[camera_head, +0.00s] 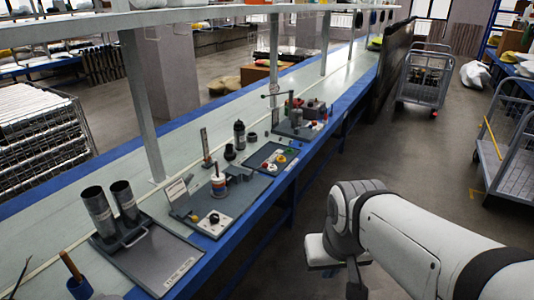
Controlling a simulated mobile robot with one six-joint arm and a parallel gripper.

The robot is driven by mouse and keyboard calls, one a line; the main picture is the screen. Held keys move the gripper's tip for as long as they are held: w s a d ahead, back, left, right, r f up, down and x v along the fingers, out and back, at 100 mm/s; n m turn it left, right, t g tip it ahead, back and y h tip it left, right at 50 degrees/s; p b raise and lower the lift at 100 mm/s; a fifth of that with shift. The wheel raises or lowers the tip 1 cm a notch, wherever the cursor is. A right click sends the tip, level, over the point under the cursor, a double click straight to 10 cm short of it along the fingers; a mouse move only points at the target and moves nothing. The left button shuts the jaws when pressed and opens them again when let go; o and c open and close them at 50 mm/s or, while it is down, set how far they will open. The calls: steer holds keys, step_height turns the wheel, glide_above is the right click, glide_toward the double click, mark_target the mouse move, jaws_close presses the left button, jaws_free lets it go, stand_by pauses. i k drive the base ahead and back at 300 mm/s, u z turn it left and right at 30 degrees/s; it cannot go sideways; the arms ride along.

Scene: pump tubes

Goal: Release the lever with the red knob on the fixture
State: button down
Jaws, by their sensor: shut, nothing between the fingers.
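A grey fixture plate (236,200) lies on the workbench, left of the picture's middle. An upright piece with a red part (218,184) stands on it; whether this is the lever's red knob is too small to tell. A second fixture (292,129) farther along the bench also carries small red parts, and a grey post with an arm (274,98) stands at it. My gripper (357,290) shows only as a dark part at the bottom edge, below my white arm. It is shut and empty, over the floor side of the bench, clear of both fixtures.
A dark plate (165,262) bears two grey cylinders (111,206) at the near left. A tray with coloured round parts (272,158) lies between the fixtures. A shelf rail on posts (142,105) runs above the bench. Carts (425,80) stand right; the aisle floor is clear.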

mark_target(265, 165)
steer(key=u, duration=0.1)
steer(key=i, duration=0.95)
steer(key=z, duration=0.1)
